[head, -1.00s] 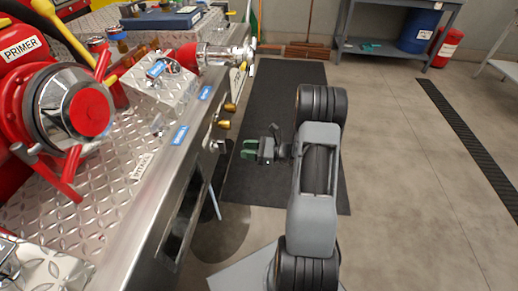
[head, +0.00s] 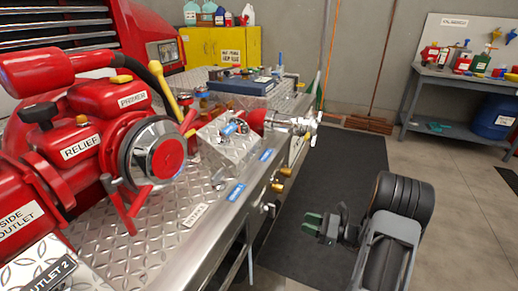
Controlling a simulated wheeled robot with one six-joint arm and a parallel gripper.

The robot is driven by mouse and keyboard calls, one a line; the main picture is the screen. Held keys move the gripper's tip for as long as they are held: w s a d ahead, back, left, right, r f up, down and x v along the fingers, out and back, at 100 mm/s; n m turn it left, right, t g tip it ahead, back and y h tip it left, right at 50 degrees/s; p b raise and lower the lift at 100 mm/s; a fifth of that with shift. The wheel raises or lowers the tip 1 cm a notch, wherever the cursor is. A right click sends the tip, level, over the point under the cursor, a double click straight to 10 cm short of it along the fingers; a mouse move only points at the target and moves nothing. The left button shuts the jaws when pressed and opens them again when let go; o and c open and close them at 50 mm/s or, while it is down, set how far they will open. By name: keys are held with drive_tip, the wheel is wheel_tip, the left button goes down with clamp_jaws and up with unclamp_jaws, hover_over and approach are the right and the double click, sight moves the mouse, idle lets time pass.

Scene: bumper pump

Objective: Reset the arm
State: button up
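My gripper (head: 312,222) shows in the head view, with green fingertips at the end of a dark wrist. It is held over the black floor mat, to the right of the metal bumper deck and apart from it. The two fingers stand apart with a small gap and nothing shows between them. My grey arm (head: 388,245) with its black ringed joint rises at the lower right. The red pump (head: 95,125) with labels such as PRIMER and RELIEF sits on the diamond-plate bumper (head: 215,205) at left.
A black mat (head: 345,165) covers the floor beside the bumper. Levers with brass ends (head: 278,187) stick out from the bumper's side. A yellow cabinet (head: 222,50) stands behind. A grey workbench (head: 460,85) with bottles and a blue drum (head: 493,117) stand at the back right.

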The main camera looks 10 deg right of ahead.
drive_tip(key=s+a+r+n+g+h+p, duration=0.25)
drive_tip(key=a+r+n+g+p, duration=0.2)
drive_tip(key=r, duration=0.25)
drive_tip(key=s+a+r+n+g+h+p, duration=0.1)
drive_tip(key=s+a+r+n+g+p, duration=0.3)
drive_tip(key=r, duration=0.4)
drive_tip(key=s+a+r+n+g+h+p, duration=0.2)
drive_tip(key=a+r+n+g+p, duration=0.15)
drive_tip(key=r+n+p, duration=0.3)
drive_tip(key=s+r+n+t+h+p, duration=0.2)
drive_tip(key=s+r+n+h+p, duration=0.1)
drive_tip(key=r, duration=0.6)
drive_tip(key=s+r+n+t+h+p, duration=0.3)
drive_tip(key=r+n+h+p, duration=0.3)
drive_tip(key=r, duration=0.3)
drive_tip(key=shift+s+n+p, duration=0.25)
drive_tip(key=shift+n+p, duration=0.35)
drive_tip(key=shift+p, duration=0.25)
